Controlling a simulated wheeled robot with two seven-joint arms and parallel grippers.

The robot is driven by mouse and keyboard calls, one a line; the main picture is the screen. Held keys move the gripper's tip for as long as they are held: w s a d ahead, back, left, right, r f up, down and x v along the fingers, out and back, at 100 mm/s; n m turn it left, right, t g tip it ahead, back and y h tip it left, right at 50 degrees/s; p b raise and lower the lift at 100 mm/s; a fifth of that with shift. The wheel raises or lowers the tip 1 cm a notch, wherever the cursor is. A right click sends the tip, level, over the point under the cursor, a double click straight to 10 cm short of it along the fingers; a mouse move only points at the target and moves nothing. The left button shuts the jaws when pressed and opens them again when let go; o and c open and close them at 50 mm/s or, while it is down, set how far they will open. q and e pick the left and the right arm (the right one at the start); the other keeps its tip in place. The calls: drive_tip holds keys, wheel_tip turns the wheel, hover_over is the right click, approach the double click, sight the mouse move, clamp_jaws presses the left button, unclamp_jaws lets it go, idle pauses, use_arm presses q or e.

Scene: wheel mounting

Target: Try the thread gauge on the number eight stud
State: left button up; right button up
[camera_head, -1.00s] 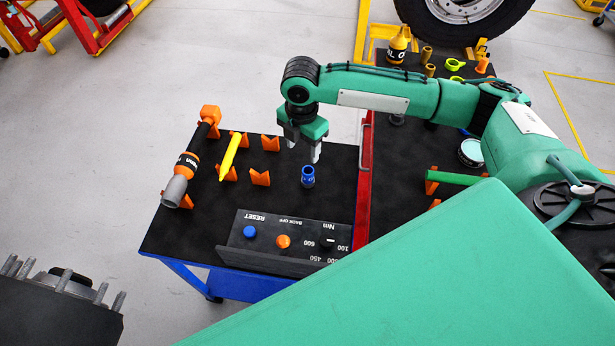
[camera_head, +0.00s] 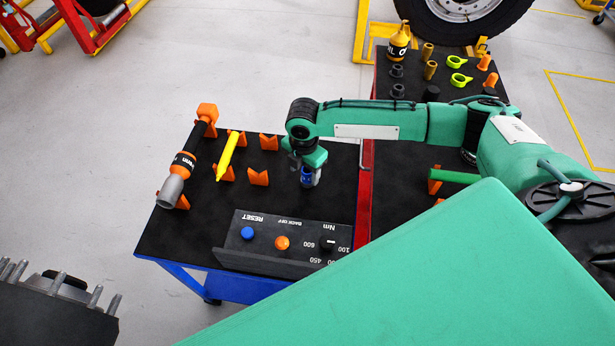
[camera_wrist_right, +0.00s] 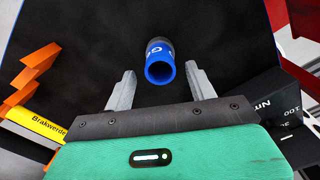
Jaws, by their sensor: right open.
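The thread gauge looks like a small blue sleeve with a dark lower end (camera_head: 305,179). It stands upright on the black top of the left cart. In the right wrist view the blue sleeve (camera_wrist_right: 160,66) shows its open top and part of white lettering. My right gripper (camera_head: 311,181) is over it, pointing down. Its two fingers (camera_wrist_right: 163,88) are open, one on each side of the sleeve, with gaps visible. A hub with several grey studs (camera_head: 55,287) is at the lower left; no stud number is readable. My left gripper is not in view.
A torque tool (camera_head: 187,160) and a yellow marker (camera_head: 228,156) rest on orange holders to the left. A control box (camera_head: 275,243) with knobs stands at the cart's front. A red cart edge (camera_head: 366,215) lies to the right. Another black top holds a bottle (camera_head: 398,42) and fittings.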

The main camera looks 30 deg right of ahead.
sight(307, 177)
drive_tip(key=shift+d+f, duration=0.2)
drive_tip(key=shift+f, duration=0.75)
drive_tip(key=shift+d+f, duration=0.15)
drive_tip(key=shift+f, duration=0.8)
drive_tip(key=c, duration=1.1)
drive_tip(key=shift+r, duration=0.1)
wheel_tip(307, 177, up, 20)
drive_tip(key=shift+f, duration=0.1)
drive_tip(key=o, duration=0.4)
drive_tip(key=c, duration=0.5)
